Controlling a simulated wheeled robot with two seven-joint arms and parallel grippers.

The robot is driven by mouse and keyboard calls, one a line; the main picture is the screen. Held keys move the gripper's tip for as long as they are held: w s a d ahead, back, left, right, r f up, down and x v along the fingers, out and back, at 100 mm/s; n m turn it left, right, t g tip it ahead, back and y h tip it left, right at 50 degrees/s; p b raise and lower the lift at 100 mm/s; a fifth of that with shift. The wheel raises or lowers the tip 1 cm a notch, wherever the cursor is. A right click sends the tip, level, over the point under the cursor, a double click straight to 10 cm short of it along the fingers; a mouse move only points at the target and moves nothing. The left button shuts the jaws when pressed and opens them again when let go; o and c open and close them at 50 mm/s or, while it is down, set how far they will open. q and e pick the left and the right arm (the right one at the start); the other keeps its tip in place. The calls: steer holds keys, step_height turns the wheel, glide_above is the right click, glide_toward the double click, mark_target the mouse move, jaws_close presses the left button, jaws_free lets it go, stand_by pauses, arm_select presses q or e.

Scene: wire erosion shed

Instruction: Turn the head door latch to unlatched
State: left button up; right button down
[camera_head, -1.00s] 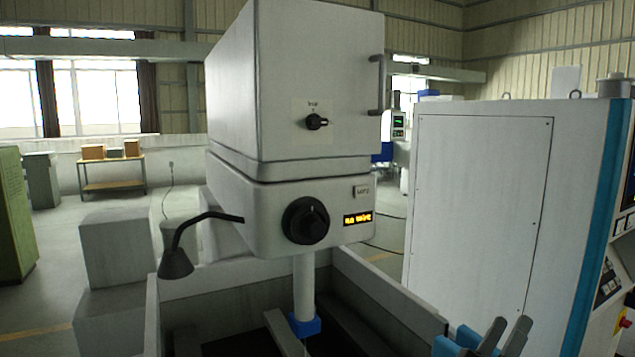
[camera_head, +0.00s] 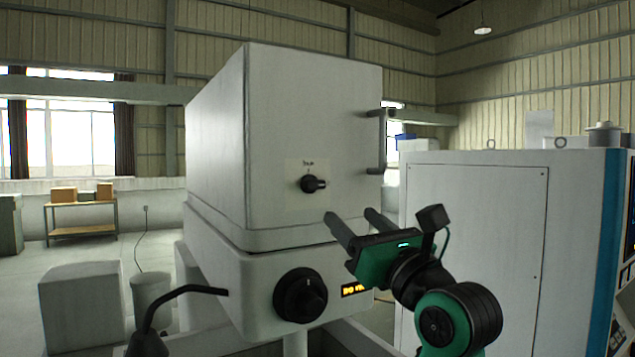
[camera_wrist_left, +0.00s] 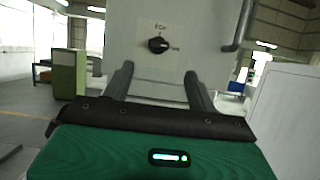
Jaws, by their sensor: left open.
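The head door latch (camera_head: 313,184) is a small black knob with a short lever pointing right. It sits on a pale plate on the front of the white head door (camera_head: 350,120). My left gripper (camera_head: 352,213), green with dark fingers, is open and empty, below and to the right of the latch in the head view. In the left wrist view the latch (camera_wrist_left: 158,45) shows beyond and between the fingertips (camera_wrist_left: 158,72), apart from them. The small label text is too blurred to read. My right gripper is out of view.
A grey door handle (camera_head: 380,142) stands out at the door's right edge. A black lamp arm (camera_head: 185,291) is at lower left. A white cabinet (camera_head: 475,230) stands right.

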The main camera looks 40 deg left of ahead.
mark_target(317, 186)
arm_select(q)
steer(key=p+x, duration=0.6)
steer(key=x, duration=0.4)
steer(key=shift+a+r, duration=0.2)
steer(key=shift+r, duration=0.05)
steer(key=shift+x, duration=0.85)
steer(key=shift+f, duration=0.25)
steer(key=c, duration=1)
